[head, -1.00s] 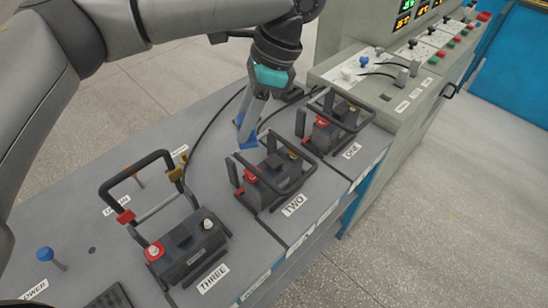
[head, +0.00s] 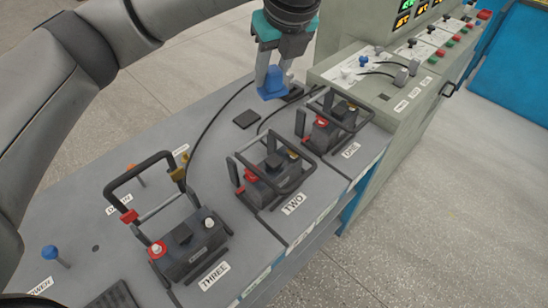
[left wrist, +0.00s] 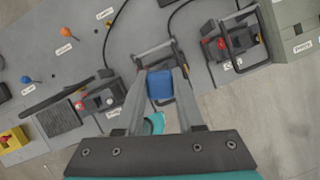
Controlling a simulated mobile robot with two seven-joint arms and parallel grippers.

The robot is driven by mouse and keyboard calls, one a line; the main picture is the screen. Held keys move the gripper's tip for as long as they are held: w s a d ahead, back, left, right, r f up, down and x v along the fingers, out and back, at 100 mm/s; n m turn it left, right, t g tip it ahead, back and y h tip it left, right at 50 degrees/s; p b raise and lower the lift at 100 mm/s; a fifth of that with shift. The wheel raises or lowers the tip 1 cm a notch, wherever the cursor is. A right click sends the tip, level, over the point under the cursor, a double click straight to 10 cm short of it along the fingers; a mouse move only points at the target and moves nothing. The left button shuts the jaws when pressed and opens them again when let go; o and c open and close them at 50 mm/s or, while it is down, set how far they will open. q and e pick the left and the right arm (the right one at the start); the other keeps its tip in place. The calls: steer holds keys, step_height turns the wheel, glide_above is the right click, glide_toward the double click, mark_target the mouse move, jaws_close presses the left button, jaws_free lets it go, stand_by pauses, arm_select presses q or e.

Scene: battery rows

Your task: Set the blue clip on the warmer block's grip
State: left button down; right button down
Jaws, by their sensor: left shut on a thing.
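My left gripper (head: 272,84) is shut on the blue clip (head: 270,82), held above the back of the bench. The clip also shows between the fingers in the left wrist view (left wrist: 160,87). Three dark blocks with frame grips stand in a row: block ONE (head: 323,134), block TWO (head: 265,178) and block THREE (head: 188,250). Block THREE's grip (head: 138,174) stands raised; the grips of ONE (head: 352,122) and TWO (head: 300,178) sit lower. The clip is apart from all grips in the head view. Which block is warmer cannot be told. My right gripper is not in view.
A small dark square pad (head: 246,120) lies bare on the bench behind TWO. Cables run along the back. A blue knob (head: 49,253) and an orange one (head: 132,168) stand at left. A grey console (head: 400,88) with lit displays (head: 403,21) bounds the right.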

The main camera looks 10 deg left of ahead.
arm_select(q)
steer(key=shift+w+d+m, duration=0.1)
steer(key=shift+w+m, duration=0.05)
steer(key=shift+m, duration=0.25)
steer(key=b, duration=0.4)
glide_toward(274, 160)
steer(key=w+f, duration=0.1)
steer(key=w+a+f, duration=0.1)
steer(key=f, duration=0.1)
steer(key=w+a+f, duration=0.1)
steer(key=shift+a+f, duration=0.2)
steer(key=shift+f, duration=0.05)
steer(key=c, duration=0.5)
jaws_free()
steer(key=p+v, duration=0.3)
steer(key=v, duration=0.9)
steer(key=shift+a+r, duration=0.1)
